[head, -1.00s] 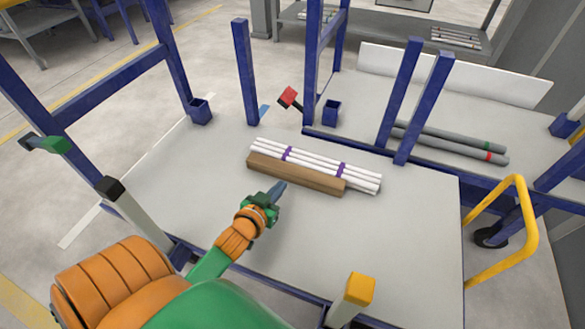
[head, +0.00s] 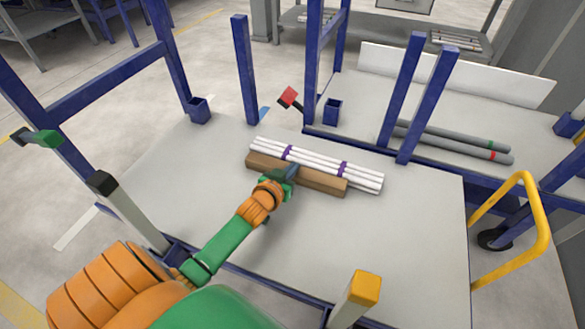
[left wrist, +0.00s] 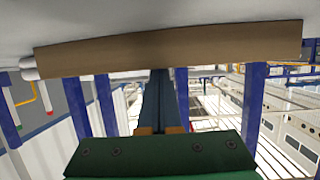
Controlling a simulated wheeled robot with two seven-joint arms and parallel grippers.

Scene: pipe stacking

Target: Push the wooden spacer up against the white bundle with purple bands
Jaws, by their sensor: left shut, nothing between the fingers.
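The wooden spacer (head: 322,182), a long brown bar, lies along the near side of the white bundle with purple bands (head: 357,174) on the grey table. In the head view they look side by side; whether they touch all along cannot be told. My left gripper (head: 291,172) is shut and empty, its fingertips at the middle of the spacer's near side. In the left wrist view the spacer (left wrist: 200,46) spans the top, with the shut fingers (left wrist: 165,85) reaching it. A bit of the white bundle (left wrist: 28,68) shows past its left end. My right gripper is not in view.
The grey tabletop (head: 390,240) is clear in front of the spacer. Blue posts (head: 427,107) and a blue rail stand behind the bundle. Grey pipes (head: 460,143) lie beyond them. A yellow-topped post (head: 366,287) stands at the near edge, a yellow handle (head: 541,220) at right.

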